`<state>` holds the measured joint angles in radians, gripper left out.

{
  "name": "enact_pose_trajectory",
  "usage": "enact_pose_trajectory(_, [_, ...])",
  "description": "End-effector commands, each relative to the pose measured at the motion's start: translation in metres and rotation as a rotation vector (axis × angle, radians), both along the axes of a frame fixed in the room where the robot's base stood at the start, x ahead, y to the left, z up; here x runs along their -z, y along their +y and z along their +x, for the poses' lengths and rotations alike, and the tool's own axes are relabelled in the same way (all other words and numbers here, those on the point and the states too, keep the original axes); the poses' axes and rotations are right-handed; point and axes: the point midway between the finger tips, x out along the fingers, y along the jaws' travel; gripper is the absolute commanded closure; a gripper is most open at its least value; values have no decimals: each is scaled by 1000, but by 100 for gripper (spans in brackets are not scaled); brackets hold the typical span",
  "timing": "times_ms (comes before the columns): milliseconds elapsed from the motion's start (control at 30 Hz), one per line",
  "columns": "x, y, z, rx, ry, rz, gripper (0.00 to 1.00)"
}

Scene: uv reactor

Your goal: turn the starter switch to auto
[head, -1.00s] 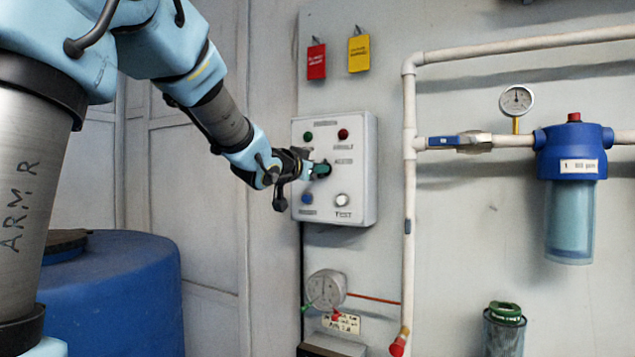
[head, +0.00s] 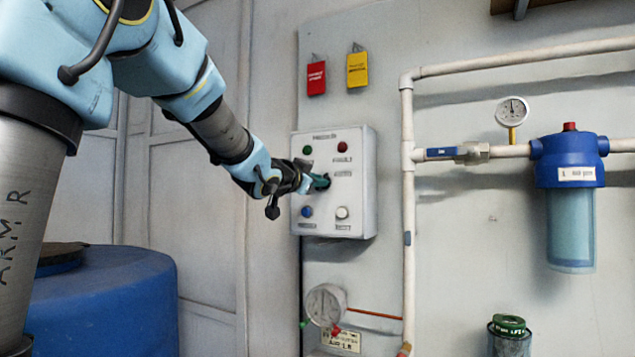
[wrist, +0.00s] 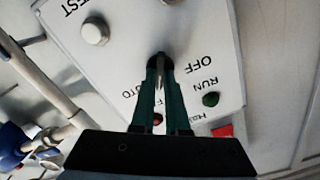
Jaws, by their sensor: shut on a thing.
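The control box (head: 355,190) is a light grey panel on the wall, with a switch knob at its middle. My gripper (head: 320,182) is at the front of the box, its green fingers closed on the starter switch. In the wrist view my gripper (wrist: 161,75) is shut on the dark knob of the starter switch (wrist: 158,60), which is mostly hidden between the fingertips. OFF, RUN and AUTO labels show around the knob, upside down in that view, with AUTO partly covered by a finger. The knob's exact pointing is hard to tell.
Green (head: 307,150) and red (head: 342,147) lamps sit above the switch; blue (head: 307,212) and white (head: 342,212) buttons sit below. A white pipe (head: 408,200) runs down right of the box. A blue drum (head: 105,300) stands at the lower left.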

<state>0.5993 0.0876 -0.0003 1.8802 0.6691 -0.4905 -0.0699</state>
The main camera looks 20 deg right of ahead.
Motion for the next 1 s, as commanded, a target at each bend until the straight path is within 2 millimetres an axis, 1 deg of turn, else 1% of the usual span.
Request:
enact_pose_trajectory(33, [0,0,0,0,-1,1,84])
enact_pose_trajectory(267, [0,0,0,0,0,0,58])
enact_pose_trajectory(500, [0,0,0,0,0,0,57])
enact_pose_trajectory(633, [0,6,-5,0,-2,0,57])
enact_pose_trajectory(767, [1,23,-18,-1,-2,-1,57])
enact_pose_trajectory(1000, [0,60,-48,-1,-2,-2,57])
